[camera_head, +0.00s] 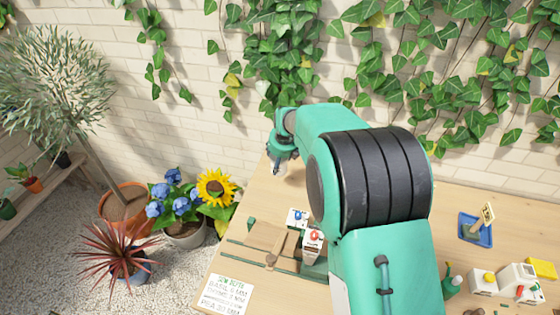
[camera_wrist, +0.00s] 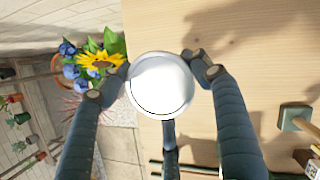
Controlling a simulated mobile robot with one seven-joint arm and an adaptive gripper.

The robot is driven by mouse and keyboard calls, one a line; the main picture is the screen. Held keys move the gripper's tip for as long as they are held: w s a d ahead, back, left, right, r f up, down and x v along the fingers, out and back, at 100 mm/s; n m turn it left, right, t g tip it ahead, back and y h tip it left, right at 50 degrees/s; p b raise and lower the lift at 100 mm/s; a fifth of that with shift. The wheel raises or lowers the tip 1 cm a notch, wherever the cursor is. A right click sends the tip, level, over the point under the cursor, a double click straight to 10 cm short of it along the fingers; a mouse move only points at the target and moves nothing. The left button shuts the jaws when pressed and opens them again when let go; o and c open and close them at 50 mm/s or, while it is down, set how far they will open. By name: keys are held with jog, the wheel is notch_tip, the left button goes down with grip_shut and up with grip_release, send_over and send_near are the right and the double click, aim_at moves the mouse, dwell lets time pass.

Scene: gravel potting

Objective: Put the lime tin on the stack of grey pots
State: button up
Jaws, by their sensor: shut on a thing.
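My gripper (camera_wrist: 165,80) is shut around a round, white, shiny thing (camera_wrist: 160,83), seen end-on in the wrist view with fingers on both sides. It looks like the lid of a tin; no label shows, so I cannot tell for sure that it is the lime tin. In the head view my gripper (camera_head: 277,165) is small and partly hidden by my own arm, near the far left edge of the table, with a pale bit of the held thing under it. I see no stack of grey pots in either view; my arm covers the middle of the table.
The wooden table (camera_head: 480,205) has a white lettered card (camera_head: 224,297), small packets (camera_head: 312,243), a blue tray (camera_head: 475,230) and a white container (camera_head: 515,283). A sunflower (camera_head: 216,187) and blue flowers stand in pots beyond the table's left edge. An ivy-covered brick wall is behind.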

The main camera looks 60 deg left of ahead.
jog(key=shift+r, duration=0.15)
jog(key=r, duration=1.1)
jog(key=shift+w+d+r, duration=0.15)
jog(key=shift+w, duration=0.05)
jog(key=w+d+n+p, duration=0.15)
jog(key=w+d, duration=0.45)
jog(key=d, duration=0.7)
jog(key=w+d+p, duration=0.3)
jog(key=w+d, duration=0.2)
jog(key=d, duration=0.8)
jog(key=w+d+n+p, duration=0.15)
jog(key=w+d, duration=0.45)
jog(key=d, duration=0.7)
jog(key=s+d+g+p, duration=0.1)
jog(key=s+d+p, duration=0.25)
jog(key=d, duration=1.45)
jog(key=shift+w+f, duration=0.25)
jog(key=shift+f, duration=1.1)
jog(key=shift+w+f, duration=0.2)
jog(key=shift+f, duration=1.1)
jog(key=w+a+f, duration=0.1)
jog(key=w+a, duration=0.8)
jog(key=w, duration=0.4)
jog(key=shift+f, duration=0.25)
